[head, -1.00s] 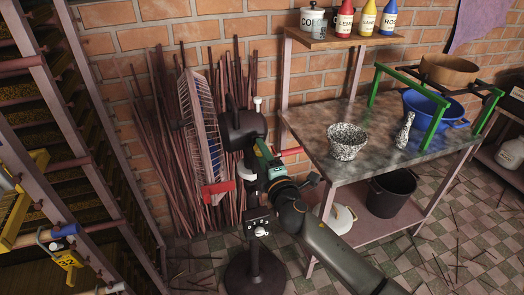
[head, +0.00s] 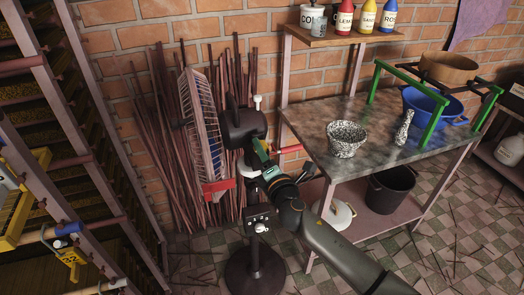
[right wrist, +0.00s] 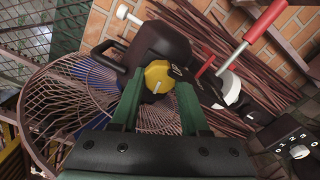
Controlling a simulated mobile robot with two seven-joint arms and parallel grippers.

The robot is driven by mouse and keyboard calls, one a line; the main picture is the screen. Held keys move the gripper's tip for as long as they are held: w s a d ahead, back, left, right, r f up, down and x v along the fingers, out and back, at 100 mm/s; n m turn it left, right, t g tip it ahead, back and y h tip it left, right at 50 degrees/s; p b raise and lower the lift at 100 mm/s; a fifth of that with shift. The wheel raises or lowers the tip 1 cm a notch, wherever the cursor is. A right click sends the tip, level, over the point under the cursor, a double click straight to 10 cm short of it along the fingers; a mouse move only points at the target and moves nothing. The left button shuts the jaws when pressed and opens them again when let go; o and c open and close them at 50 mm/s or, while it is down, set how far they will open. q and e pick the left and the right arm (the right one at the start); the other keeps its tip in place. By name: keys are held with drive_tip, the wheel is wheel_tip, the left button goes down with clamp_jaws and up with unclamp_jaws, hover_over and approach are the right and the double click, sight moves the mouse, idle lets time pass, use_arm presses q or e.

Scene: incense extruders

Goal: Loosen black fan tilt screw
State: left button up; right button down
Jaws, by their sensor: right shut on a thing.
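The black fan (head: 237,123) stands on a black pole and round base (head: 255,270), its cage (head: 200,110) facing left. A yellow screw knob (right wrist: 157,77) sits on the side of its black housing in the right wrist view. My right gripper (head: 262,152) has green fingers and is at the fan's neck, just below the motor housing. In the right wrist view the fingers (right wrist: 157,90) are on either side of the yellow knob and shut on it. The knob is hidden by the gripper in the head view. My left gripper is not in view.
A metal-topped table (head: 300,118) with a speckled bowl (head: 346,139) stands right of the fan. A black bucket (head: 390,190) is on its lower shelf. Thin sticks (head: 165,150) lean on the wall behind the fan. A rack (head: 85,140) stands at left.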

drive_tip(key=shift+c, duration=2)
unclamp_jaws()
drive_tip(key=shift+s, duration=0.1)
drive_tip(key=v, duration=1.2)
drive_tip(key=shift+s, duration=0.15)
drive_tip(key=s+d+f+m+g+h, duration=0.1)
drive_tip(key=s+d+f+m+g, duration=0.3)
drive_tip(key=s+f+m, duration=0.7)
drive_tip(key=s+d+f+m+g+h, duration=0.2)
drive_tip(key=s+d+f+m, duration=0.6)
drive_tip(key=s+f+m, duration=0.4)
wheel_tip(320, 180, down, 2)
drive_tip(key=shift+s+m+g, duration=0.3)
drive_tip(key=shift+m+g, duration=0.6)
